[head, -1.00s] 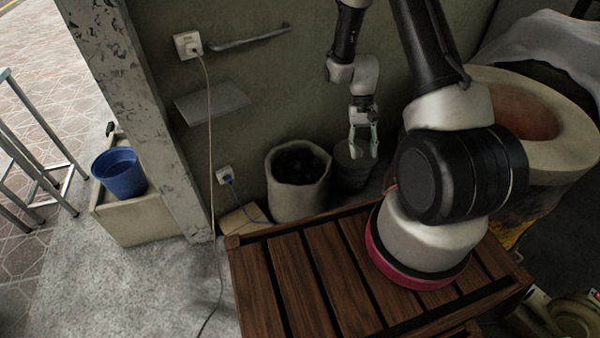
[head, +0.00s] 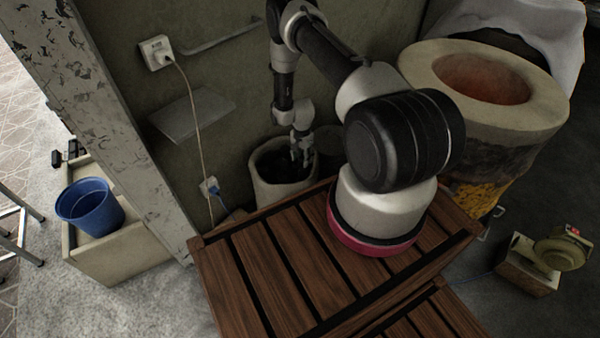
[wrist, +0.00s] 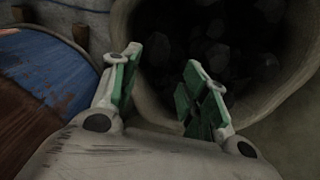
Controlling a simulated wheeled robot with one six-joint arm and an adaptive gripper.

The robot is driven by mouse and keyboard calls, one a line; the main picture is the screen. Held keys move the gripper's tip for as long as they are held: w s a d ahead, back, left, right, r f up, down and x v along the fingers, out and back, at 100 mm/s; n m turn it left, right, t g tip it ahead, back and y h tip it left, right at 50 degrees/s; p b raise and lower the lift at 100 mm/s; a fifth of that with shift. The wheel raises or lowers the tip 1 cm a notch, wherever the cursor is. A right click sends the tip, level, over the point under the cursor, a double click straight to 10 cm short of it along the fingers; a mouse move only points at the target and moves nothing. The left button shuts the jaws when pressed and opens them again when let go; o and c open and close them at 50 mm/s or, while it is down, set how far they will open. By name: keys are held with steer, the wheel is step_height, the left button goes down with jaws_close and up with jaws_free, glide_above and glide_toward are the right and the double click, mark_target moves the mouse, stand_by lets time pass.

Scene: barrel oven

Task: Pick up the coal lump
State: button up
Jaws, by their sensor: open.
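Dark coal lumps (wrist: 215,50) lie inside a pale, round container (head: 285,194) by the wall. The lumps are dim in the wrist view, and I cannot single out one of them. My gripper (head: 301,158) is over the right part of the container's mouth in the head view. In the wrist view my gripper (wrist: 160,85) is open and empty, with its green-padded fingers apart at the container's near rim. The coal lies beyond the fingertips. In the head view my arm and gripper hide part of the coal.
A dark bucket (head: 328,150) stands right of the container. A barrel oven (head: 545,115) with a round opening is at the right. A slatted wooden surface (head: 245,270) lies in front. A blue bucket (head: 92,208) sits at the left. A cord hangs from a wall socket (head: 157,52).

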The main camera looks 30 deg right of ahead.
mark_target(303, 168)
steer(key=f, duration=0.7)
steer(key=shift+s+f, duration=0.2)
steer(key=shift+s, duration=0.1)
steer(key=c, duration=0.7)
